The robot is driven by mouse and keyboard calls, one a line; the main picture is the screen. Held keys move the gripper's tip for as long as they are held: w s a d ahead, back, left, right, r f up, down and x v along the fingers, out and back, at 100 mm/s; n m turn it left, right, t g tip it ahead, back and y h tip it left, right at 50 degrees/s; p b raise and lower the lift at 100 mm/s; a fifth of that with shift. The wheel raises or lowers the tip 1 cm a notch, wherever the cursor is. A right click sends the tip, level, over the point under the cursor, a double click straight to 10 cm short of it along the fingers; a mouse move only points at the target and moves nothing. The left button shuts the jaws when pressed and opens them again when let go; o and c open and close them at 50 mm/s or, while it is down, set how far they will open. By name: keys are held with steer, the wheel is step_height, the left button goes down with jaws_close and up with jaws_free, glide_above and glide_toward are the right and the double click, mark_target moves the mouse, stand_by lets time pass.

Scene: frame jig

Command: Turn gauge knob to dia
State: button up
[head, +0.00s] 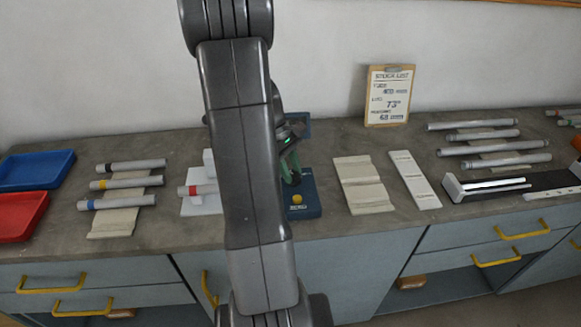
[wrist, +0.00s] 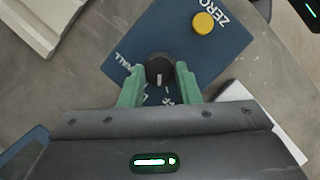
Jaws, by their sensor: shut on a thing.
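The gauge is a dark blue block with a black knob (wrist: 159,72) and a yellow button (wrist: 203,23) marked ZERO. The blue gauge base (head: 309,207) also shows in the head view, partly behind my arm. In the wrist view the knob has a white pointer line, and white lettering around it reads partly "WALL"; the other marks are mostly covered. My gripper (wrist: 160,88) has green fingers, one on each side of the knob, and is shut on it. In the head view the knob is hidden by my gripper and arm.
Left of the gauge, a tube with a red band (head: 197,190) lies on a white holder. Banded tubes (head: 137,165) lie on a rack farther left, beside blue (head: 37,168) and red trays. Pale racks (head: 363,185) stand right. A clipboard (head: 389,96) leans on the wall.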

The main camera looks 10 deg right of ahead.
steer(key=m, duration=0.2)
steer(key=m+y, duration=0.1)
steer(key=shift+w+d+r+m+g+p, duration=0.1)
steer(key=shift+w+d+m+g+p, duration=0.05)
steer(key=shift+m+g+p, duration=0.2)
steer(key=shift+d+m+g+y, duration=0.2)
steer(key=shift+m+y, duration=0.7)
steer(key=shift+m, duration=1.05)
steer(key=o, duration=1)
steer(key=shift+c, duration=0.2)
steer(key=b+v, duration=0.1)
steer(key=v, duration=1.2)
steer(key=shift+w+r, duration=0.25)
